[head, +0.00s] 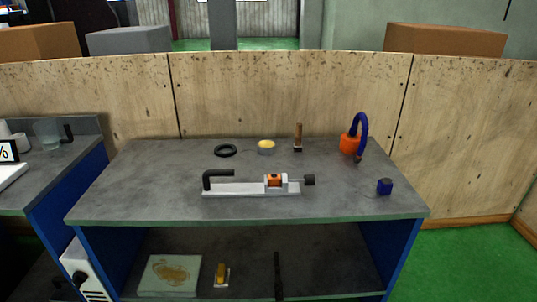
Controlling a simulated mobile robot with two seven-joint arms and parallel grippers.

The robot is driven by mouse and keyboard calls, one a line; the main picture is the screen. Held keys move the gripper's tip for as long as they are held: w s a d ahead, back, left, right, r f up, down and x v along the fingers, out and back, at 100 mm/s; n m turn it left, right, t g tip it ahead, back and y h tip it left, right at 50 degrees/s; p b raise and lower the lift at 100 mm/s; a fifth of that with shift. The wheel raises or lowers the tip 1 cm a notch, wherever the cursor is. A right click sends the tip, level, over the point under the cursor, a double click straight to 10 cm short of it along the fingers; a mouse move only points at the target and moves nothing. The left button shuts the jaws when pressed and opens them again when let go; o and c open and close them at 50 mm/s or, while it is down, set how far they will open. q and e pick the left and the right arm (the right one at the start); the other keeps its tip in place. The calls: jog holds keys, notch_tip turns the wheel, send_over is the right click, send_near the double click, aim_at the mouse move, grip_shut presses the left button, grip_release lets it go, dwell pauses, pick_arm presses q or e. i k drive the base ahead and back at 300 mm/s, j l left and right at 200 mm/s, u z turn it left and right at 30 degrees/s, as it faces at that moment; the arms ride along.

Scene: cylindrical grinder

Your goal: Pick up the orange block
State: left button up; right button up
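A small orange block (274,180) sits near the right end of a light grey fixture (240,189) on the grey workbench (150,195). A white part (285,180) and a dark knob (309,180) are to its right. A black bent handle (210,178) rises at the fixture's left end. A larger, rounded orange thing (349,144) with a blue curved piece (362,130) stands at the back right of the bench. Neither of my grippers is in view.
A black ring (225,151), a yellow-topped tin (266,147) and a wooden-handled brush (298,138) are at the back. A dark blue block (384,187) is at the right. Wooden panels (290,95) stand behind the bench. The bench's front left is clear.

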aim_at(274, 179)
jog(key=z, duration=0.6)
jog(key=j+z, duration=0.35)
jog(key=i+j+z, duration=0.1)
jog(key=j+z, duration=0.45)
jog(key=z, duration=0.15)
